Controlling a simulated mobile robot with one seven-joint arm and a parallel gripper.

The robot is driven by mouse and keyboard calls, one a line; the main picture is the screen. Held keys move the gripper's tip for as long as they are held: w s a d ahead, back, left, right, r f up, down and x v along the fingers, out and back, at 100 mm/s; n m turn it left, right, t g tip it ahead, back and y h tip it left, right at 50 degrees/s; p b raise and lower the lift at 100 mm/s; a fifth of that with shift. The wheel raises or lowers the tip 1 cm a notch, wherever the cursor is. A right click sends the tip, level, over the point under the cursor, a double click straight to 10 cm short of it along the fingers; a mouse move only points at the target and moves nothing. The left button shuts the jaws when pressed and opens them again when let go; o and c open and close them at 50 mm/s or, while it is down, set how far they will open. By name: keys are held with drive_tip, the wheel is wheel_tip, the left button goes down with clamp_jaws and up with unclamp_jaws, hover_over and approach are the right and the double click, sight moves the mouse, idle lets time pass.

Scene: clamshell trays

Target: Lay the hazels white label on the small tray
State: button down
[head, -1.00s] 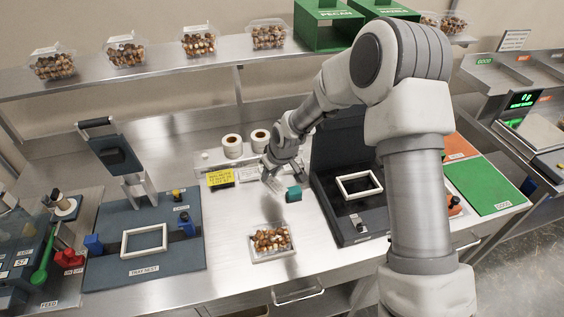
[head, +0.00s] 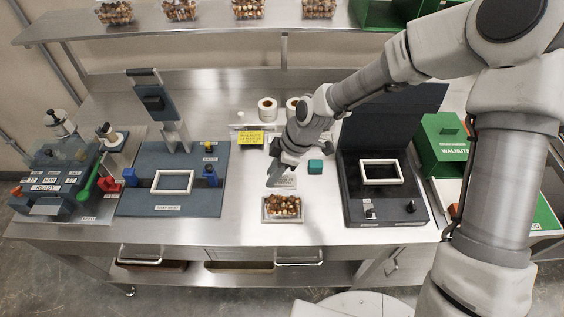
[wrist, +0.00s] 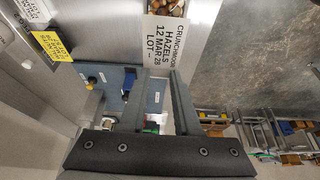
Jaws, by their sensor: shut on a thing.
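The white label (head: 284,182), printed with HAZELS, a date and LOT, is held by my gripper (head: 274,180). It also shows in the wrist view (wrist: 167,45), at the fingertips. The small tray (head: 283,220), full of brown nuts, sits near the front of the steel counter. The label hangs just behind the tray in the head view; I cannot tell its exact height or whether it touches the tray. In the wrist view the nuts (wrist: 168,7) show at the top edge, beyond the label.
A teal block (head: 315,167) stands right of the gripper. A blue tray-nest station (head: 140,202) is at left and a black station (head: 352,212) with a white frame at right. Label rolls (head: 267,108) and a yellow sign (head: 238,138) stand behind. Counter beside the tray is clear.

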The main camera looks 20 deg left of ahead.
drive_tip(key=shift+s+f, duration=0.1)
drive_tip(key=shift+s, duration=0.1)
drive_tip(key=shift+f+b, duration=2.75)
drive_tip(key=shift+f, duration=0.75)
drive_tip(key=c, duration=0.5)
unclamp_jaws()
drive_tip(key=shift+c, duration=0.2)
drive_tip(key=shift+r, duration=0.2)
drive_tip(key=shift+r+p, duration=2.6)
drive_tip(key=shift+r, duration=0.8)
